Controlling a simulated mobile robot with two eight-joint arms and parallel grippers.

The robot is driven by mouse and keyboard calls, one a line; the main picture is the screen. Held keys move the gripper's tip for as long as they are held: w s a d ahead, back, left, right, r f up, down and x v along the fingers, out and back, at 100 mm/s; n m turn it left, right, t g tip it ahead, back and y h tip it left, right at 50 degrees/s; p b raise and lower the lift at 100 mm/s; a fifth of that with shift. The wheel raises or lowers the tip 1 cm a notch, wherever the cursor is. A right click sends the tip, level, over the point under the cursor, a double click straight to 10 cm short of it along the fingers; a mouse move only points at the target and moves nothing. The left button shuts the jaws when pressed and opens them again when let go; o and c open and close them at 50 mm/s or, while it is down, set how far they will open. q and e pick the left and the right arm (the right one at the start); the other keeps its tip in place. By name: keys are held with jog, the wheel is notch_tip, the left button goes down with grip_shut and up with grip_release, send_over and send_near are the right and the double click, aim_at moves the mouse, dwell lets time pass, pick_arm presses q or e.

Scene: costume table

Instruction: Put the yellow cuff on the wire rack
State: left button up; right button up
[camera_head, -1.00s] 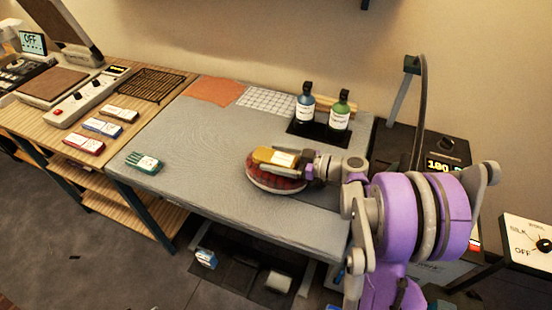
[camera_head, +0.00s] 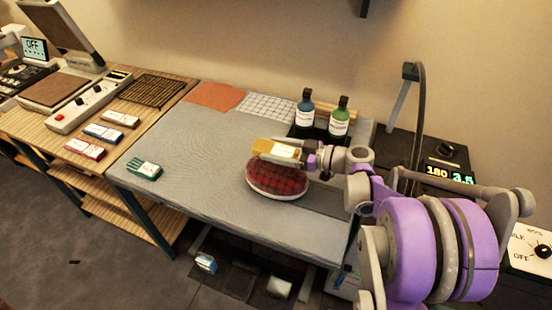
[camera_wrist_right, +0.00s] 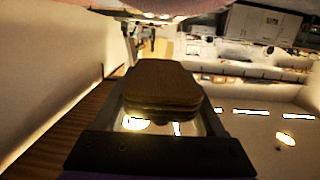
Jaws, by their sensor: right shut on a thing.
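The yellow cuff (camera_head: 276,149), with a white label, is held in my right gripper (camera_head: 290,153) above the red plaid pressing cushion in the head view. In the right wrist view the cuff (camera_wrist_right: 162,85) shows as a dark brownish slab between the fingers. The wire rack (camera_head: 152,90) is a dark grid lying on the wooden table at the left, behind the row of small cuffs, and looks empty. My left gripper is not in view.
The red plaid cushion (camera_head: 277,180) sits on the grey board (camera_head: 200,155). A green cuff (camera_head: 144,170) lies on the board's left. Brown, blue and red cuffs (camera_head: 103,131) lie on the wooden table. Two bottles (camera_head: 305,108) stand at the back. The board's middle is clear.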

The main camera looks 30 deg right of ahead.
notch_tip(320, 180, up, 4)
jog(key=shift+r, duration=0.1)
send_over(276, 168)
notch_tip(276, 168, down, 4)
jog(key=shift+f, duration=0.25)
jog(key=shift+f+b, duration=0.4)
jog(key=shift+f, duration=2.25)
jog(key=shift+f, duration=0.2)
jog(key=o, duration=1.5)
jog(key=shift+c, duration=0.2)
